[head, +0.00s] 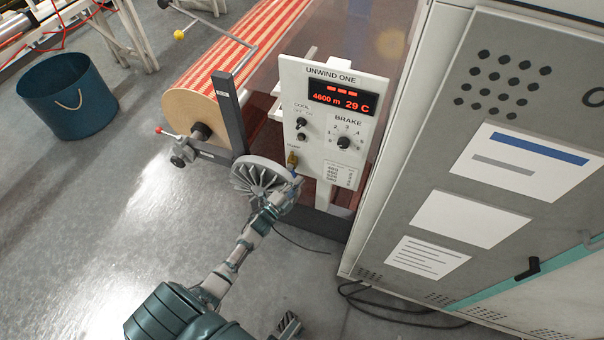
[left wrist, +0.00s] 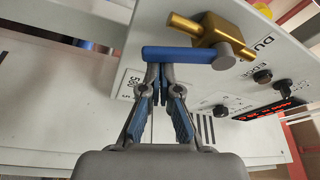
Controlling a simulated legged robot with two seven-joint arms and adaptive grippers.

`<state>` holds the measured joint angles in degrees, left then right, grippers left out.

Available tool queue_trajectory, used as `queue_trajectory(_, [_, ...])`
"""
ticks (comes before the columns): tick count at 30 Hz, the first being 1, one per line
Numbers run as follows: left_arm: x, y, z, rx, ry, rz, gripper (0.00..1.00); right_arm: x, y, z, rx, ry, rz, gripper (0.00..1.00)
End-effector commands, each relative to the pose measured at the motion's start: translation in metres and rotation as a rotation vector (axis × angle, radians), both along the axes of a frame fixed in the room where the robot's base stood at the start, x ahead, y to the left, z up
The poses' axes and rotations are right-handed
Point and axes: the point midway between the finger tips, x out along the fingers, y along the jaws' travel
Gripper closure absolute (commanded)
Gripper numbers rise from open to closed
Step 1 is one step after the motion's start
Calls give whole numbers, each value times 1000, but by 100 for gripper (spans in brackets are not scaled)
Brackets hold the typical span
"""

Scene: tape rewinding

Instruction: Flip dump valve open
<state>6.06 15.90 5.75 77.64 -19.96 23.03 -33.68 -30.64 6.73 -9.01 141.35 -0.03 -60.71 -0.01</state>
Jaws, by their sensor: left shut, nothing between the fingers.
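The dump valve is a small brass block (left wrist: 208,30) with a blue lever (left wrist: 186,55) on a grey pivot, at the edge of the control panel. In the left wrist view the lever runs sideways, left from the pivot. In the head view the brass valve (head: 292,159) sits at the panel's lower left. In the head view my left gripper (head: 288,187) partly hides the lever. A dark ribbed piece at the bottom edge may be my right gripper (head: 290,325).
The white panel (head: 319,77) carries a red display and knobs. A spoked grey wheel (head: 262,175) stands close beside my left gripper. A large grey cabinet (head: 420,140) fills the right side. A striped roll (head: 238,45) lies behind, and a blue bin (head: 66,100) stands left on open floor.

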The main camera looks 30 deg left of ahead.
Motion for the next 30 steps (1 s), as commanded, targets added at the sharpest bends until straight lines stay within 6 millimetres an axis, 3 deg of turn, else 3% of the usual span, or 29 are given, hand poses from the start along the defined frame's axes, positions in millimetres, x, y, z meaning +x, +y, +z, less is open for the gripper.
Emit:
queue_trajectory(12, [-3, 11, -6, 212, 50, 0, 100, -19, -6, -7, -25, 107, -6, 60])
queue_trajectory(30, [-3, 14, -8, 249, 62, 3, 100, -23, -8, -10, -30, 130, -7, 60])
